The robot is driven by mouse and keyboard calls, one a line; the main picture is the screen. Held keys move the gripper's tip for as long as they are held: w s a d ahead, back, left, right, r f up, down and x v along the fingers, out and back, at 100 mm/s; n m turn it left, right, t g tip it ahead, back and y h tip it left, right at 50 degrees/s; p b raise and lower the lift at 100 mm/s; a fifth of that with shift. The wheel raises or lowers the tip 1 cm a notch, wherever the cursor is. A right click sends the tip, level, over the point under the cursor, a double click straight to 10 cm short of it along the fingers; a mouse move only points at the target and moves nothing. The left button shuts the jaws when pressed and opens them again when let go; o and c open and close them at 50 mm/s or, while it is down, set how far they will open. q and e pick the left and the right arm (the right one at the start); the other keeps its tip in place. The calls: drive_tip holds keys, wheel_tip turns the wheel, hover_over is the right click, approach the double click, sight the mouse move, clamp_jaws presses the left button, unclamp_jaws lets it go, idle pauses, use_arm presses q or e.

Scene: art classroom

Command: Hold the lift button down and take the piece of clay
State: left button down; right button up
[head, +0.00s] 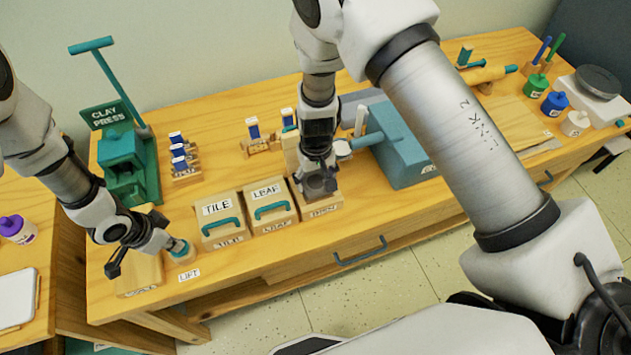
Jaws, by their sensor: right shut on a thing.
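The lift button (178,246) is a teal knob on a small wooden block behind the LIFT label (189,275), at the table's front left. My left gripper (168,243) is at the button and seems to touch it; its finger gap is unclear. My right gripper (319,181) points down at the third wooden box (325,204), right of the LEAF box. It is shut on a dark grey roundish thing (316,187), which looks like the piece of clay. The fingers partly hide it, and I cannot tell whether it is clear of the box.
The TILE box (217,206) and LEAF box (267,190) have teal handles and stand left of my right gripper. A teal clay press (124,160) stands behind the button. A blue-grey machine (395,150) is close on the right. My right arm hides part of the table.

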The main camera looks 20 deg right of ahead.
sight(316, 182)
wheel_tip(316, 182, up, 15)
drive_tip(key=shift+f, duration=0.15)
idle(0.4)
